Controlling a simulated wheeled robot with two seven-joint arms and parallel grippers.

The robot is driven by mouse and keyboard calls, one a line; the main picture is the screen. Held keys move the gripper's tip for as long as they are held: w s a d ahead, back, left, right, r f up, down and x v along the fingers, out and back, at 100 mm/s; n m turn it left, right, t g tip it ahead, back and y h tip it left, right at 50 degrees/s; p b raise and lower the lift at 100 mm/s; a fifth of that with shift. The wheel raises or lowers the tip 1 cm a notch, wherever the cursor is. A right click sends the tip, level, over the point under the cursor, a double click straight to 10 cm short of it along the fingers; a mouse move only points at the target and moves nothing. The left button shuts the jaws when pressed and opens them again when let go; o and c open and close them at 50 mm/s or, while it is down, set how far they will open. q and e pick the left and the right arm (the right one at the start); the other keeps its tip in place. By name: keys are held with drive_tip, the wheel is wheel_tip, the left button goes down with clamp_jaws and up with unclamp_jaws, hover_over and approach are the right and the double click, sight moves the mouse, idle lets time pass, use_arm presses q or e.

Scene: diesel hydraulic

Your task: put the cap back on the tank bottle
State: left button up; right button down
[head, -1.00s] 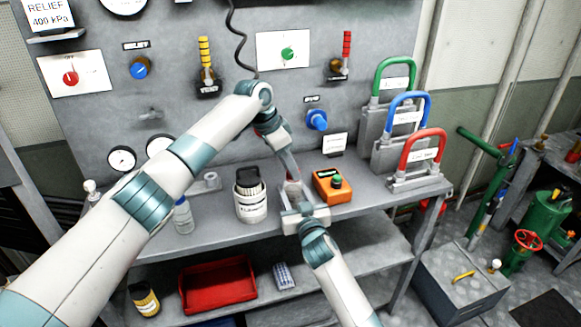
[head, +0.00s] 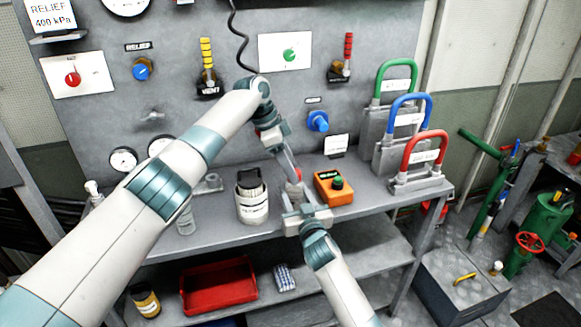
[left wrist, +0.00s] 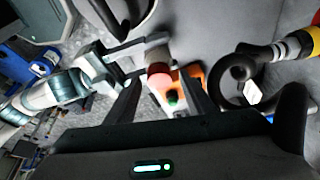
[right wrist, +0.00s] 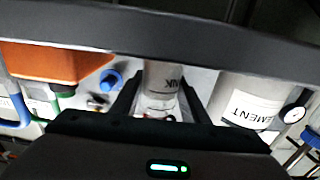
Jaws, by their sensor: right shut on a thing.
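The tank bottle (head: 294,196), small and pale, is upright between the fingers of my right gripper (head: 305,212), near the bench's front edge. The right wrist view shows its label ending in "NK" (right wrist: 162,80) between the right fingers (right wrist: 163,98). My left gripper (head: 293,172) reaches down from above over the bottle. In the left wrist view a red, cap-like piece (left wrist: 160,82) lies between the left fingers (left wrist: 160,85), with gaps at both sides, so the left gripper looks open. I cannot tell whether this piece is seated on the bottle; its contact is hidden.
A white labelled container (head: 252,205) stands left of the bottle. An orange box (head: 333,188) with a green knob stands close on the right. Red, blue and green-handled locks (head: 415,170) are farther right. A red tray (head: 218,287) is on the lower shelf.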

use_arm(q)
drive_tip(key=shift+r, duration=2.25)
drive_tip(key=o, duration=0.6)
drive_tip(key=v, duration=1.2)
